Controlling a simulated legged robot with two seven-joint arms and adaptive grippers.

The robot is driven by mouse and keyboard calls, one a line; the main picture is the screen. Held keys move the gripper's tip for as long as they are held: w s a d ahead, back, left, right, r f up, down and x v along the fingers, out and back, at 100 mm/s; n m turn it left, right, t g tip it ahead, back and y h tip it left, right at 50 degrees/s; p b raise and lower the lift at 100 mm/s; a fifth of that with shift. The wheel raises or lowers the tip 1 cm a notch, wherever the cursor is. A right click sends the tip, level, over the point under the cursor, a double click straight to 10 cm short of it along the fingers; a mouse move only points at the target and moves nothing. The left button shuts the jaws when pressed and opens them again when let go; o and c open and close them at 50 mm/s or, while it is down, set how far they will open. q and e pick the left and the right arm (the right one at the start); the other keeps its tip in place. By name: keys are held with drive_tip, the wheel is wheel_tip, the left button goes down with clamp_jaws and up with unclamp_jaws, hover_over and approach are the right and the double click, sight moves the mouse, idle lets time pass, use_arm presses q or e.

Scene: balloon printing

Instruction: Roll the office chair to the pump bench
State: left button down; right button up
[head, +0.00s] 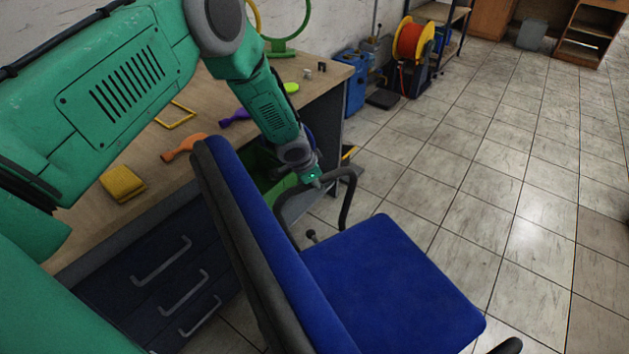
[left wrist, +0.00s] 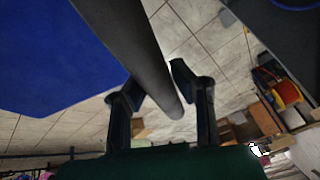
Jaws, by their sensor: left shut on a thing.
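The office chair (head: 385,285) has a blue seat, a blue backrest with a dark back, and dark armrests. It stands beside a wooden-topped bench (head: 90,220) with dark drawers. My left gripper (head: 325,178) is at the chair's near-bench armrest (head: 347,205). In the left wrist view, its two dark fingers (left wrist: 155,88) are shut around the armrest bar (left wrist: 130,45), and the blue seat (left wrist: 50,55) shows at the upper left. My right gripper is not in view. I cannot tell from the pictures which bench is the pump bench.
A yellow sponge-like block (head: 122,184), an orange item (head: 183,147) and a green ring lie or stand on the bench. Beyond it are a blue container (head: 353,85) and an orange reel (head: 410,42). Open tiled floor (head: 510,190) stretches to the right, with wooden shelving (head: 587,35) at the back.

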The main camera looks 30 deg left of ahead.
use_arm(q)
drive_tip(key=shift+d, duration=0.45)
drive_tip(key=shift+s+a, duration=0.1)
drive_tip(key=shift+s, duration=0.05)
drive_tip(key=shift+s+a, duration=0.25)
drive_tip(key=shift+a, duration=0.4)
drive_tip(key=c, duration=1.3)
unclamp_jaws()
drive_tip(key=shift+r, duration=0.1)
drive_tip(key=v, duration=1.1)
drive_tip(key=shift+r, duration=0.4)
